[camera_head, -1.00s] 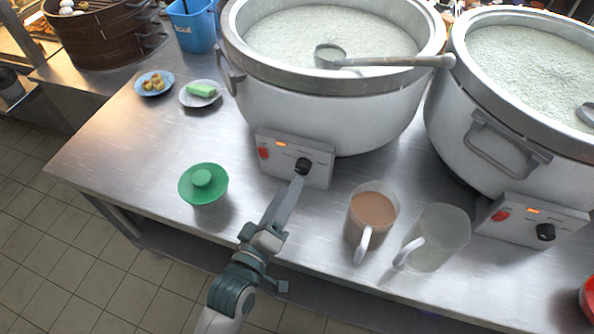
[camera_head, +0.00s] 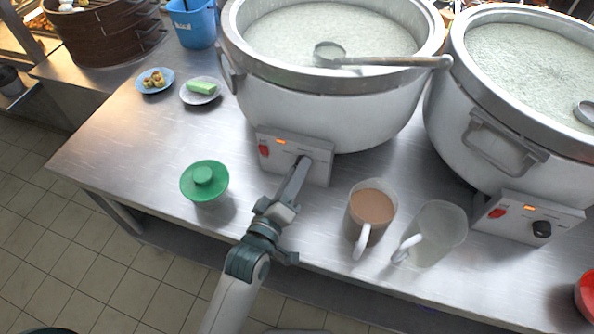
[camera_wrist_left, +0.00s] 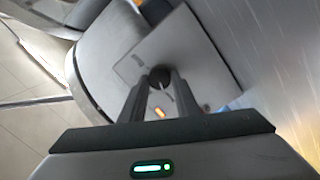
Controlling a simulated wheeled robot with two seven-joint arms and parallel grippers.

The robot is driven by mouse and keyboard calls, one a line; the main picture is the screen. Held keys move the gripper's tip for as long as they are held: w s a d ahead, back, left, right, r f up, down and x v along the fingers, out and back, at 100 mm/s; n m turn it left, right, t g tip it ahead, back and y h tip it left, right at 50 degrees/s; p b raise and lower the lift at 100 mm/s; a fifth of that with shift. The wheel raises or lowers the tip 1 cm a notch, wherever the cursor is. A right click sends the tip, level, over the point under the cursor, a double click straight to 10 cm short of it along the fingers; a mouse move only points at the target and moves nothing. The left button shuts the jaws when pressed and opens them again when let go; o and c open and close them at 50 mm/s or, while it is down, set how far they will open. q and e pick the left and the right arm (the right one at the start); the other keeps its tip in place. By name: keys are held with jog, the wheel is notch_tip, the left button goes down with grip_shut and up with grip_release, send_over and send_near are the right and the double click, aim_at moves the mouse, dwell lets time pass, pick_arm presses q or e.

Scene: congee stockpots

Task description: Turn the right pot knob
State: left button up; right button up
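The right pot (camera_head: 480,135) is a large silver stockpot full of pale congee. Its black knob (camera_head: 542,229) sits on the front control box, beside a red switch, with no gripper near it. The left pot (camera_head: 330,110) has a similar box. My left gripper (camera_head: 304,162) is at the left pot's knob, and its fingers cover most of that knob in the head view. In the left wrist view, the two fingers (camera_wrist_left: 160,85) stand apart on either side of the dark knob (camera_wrist_left: 159,76); I cannot tell whether they press on it. My right gripper is not in view.
A milk-tea mug (camera_head: 371,210) and a clear mug (camera_head: 437,232) stand between my left gripper and the right pot's knob. A red object (camera_head: 586,296) is at the right edge. A ladle (camera_head: 380,61) rests across the left pot.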

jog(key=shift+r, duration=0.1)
pick_arm(q)
jog(key=shift+s+d+r+m+g+y+p, duration=0.1)
jog(key=shift+m+y+p, duration=0.1)
jog(key=shift+m+p, duration=1.7)
jog(key=shift+w+d+r+m+g+y+p, duration=0.15)
jog(key=shift+m+p, duration=1.05)
jog(key=shift+m, duration=1.3)
jog(key=shift+s+a+f+m+g+y+p, duration=0.15)
jog(key=shift+m+y+p, duration=0.1)
jog(key=shift+m+p, duration=1.65)
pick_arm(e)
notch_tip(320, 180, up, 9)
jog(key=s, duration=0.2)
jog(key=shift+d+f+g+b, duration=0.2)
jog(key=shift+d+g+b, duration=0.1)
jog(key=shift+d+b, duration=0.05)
pick_arm(q)
jog(key=shift+d+r+m, duration=0.1)
jog(key=shift+m, duration=0.3)
jog(key=o, duration=1)
